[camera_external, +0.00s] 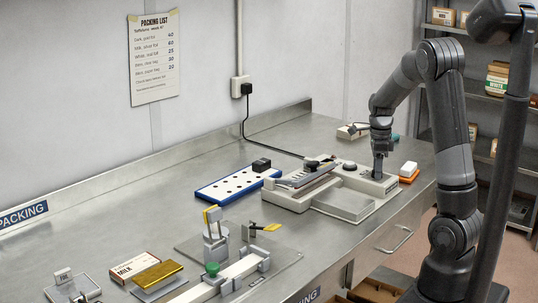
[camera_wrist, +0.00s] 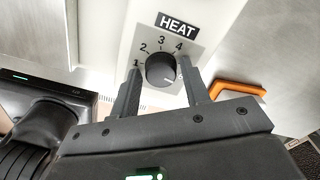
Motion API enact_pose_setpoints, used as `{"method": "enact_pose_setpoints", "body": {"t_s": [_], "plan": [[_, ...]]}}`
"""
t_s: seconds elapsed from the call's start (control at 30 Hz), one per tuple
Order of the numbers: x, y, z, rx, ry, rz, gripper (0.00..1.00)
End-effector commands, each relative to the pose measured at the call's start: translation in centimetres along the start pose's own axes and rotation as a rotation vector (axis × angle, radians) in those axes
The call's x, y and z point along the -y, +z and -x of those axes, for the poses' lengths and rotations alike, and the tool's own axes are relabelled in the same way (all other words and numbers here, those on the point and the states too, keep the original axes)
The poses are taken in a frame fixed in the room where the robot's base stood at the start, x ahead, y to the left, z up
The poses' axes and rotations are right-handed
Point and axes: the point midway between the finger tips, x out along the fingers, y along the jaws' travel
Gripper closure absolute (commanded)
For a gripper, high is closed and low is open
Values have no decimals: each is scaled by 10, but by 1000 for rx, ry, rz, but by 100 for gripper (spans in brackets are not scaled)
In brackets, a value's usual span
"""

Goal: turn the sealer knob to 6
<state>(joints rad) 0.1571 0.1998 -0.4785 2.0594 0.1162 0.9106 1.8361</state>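The sealer (camera_external: 345,205) is a pale machine on the steel bench, with a dark lever arm along its left side. Its dark round knob (camera_wrist: 160,69) sits under the HEAT label in the wrist view, with the numbers 1 to 4 readable around it. A small light mark shows on the knob's lower right; the exact setting is unclear. My gripper (camera_wrist: 160,66) points down at the sealer's right end, its two fingers on either side of the knob with small gaps. In the external view my gripper (camera_external: 379,171) hides the knob.
An orange-and-white block (camera_external: 408,170) lies right of the sealer; its orange part (camera_wrist: 243,88) shows in the wrist view. A blue-edged perforated board (camera_external: 232,186) lies to the left. A black cord (camera_external: 262,143) runs from the wall socket. Fixtures and a milk box (camera_external: 135,268) stand nearer.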

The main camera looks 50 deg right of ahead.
Motion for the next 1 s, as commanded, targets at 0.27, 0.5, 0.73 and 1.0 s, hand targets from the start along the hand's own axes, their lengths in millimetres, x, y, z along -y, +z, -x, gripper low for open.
{"method": "enact_pose_setpoints", "body": {"t_s": [0.27, 0.5, 0.73, 1.0], "plan": [[1, 0, 1, 1, -2, 0, 46], [2, 0, 14, 3, -5, 1, 46], [1, 0, 59, 4, -7, 1, 46], [1, 0, 101, 2, -4, 0, 46]]}}
